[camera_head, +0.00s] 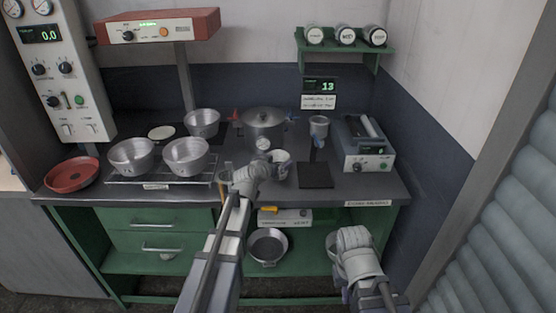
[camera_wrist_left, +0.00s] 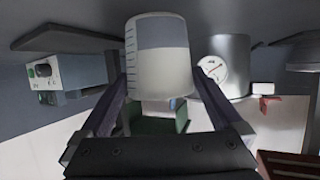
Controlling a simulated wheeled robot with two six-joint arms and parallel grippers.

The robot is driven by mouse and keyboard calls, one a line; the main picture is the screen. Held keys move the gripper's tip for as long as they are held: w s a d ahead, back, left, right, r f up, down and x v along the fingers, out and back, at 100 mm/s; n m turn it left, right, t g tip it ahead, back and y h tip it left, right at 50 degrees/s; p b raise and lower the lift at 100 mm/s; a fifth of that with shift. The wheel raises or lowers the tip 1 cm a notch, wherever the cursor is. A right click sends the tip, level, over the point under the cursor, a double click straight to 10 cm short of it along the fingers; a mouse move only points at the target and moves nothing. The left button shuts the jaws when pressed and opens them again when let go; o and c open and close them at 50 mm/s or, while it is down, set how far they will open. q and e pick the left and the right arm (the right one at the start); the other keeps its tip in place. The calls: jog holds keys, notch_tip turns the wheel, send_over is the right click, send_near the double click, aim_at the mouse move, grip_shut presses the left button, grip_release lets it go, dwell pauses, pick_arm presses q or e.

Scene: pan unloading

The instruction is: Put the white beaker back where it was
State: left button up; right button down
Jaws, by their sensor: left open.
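My left gripper (camera_head: 267,168) reaches in from the front left and is open. Its two fingers (camera_wrist_left: 160,103) lie on either side of the beaker; whether they touch it I cannot tell. My right gripper (camera_head: 353,240) hangs low at the front right, in front of the bench; its fingers are not clear.
The gauge pot (camera_head: 263,122) stands close behind the beaker. A small stand on a dark base (camera_head: 316,177) and a grey instrument (camera_head: 366,143) are to the right. Several metal pans sit at left near a rack (camera_head: 157,183) and a red pan (camera_head: 71,174). A green shelf (camera_head: 345,46) hangs above.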

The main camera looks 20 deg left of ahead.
pick_arm(q)
jog(key=p+v, duration=0.3)
jog(key=v, duration=0.7)
jog(key=s+d+f+g, duration=0.1)
jog(key=d, duration=0.2)
jog(key=s+d+f+m+g+h, duration=0.1)
jog(key=s+d+f, duration=0.1)
jog(key=d, duration=0.2)
jog(key=s+d+f+g+h, duration=0.1)
jog(key=d+f, duration=0.1)
jog(key=d, duration=0.1)
jog(key=shift+s+d+f+m+g, duration=0.25)
jog(key=shift+s+m+g, duration=0.05)
jog(key=shift+m+g, duration=0.1)
jog(key=s+d+f+g+y, duration=0.1)
jog(key=s+d+f+g, duration=0.1)
jog(key=s, duration=0.5)
jog(key=s+d+f+g+y, duration=0.2)
jog(key=s+d+f+g, duration=0.1)
jog(key=s, duration=0.4)
jog(key=s+d+f+g+y, duration=0.2)
jog(key=s+g, duration=0.3)
jog(key=s, duration=0.2)
jog(key=shift+d+f+m, duration=0.3)
jog(key=shift+f, duration=0.1)
jog(key=shift+w, duration=0.1)
jog(key=shift+r+p, duration=0.4)
jog(key=shift+p, duration=0.15)
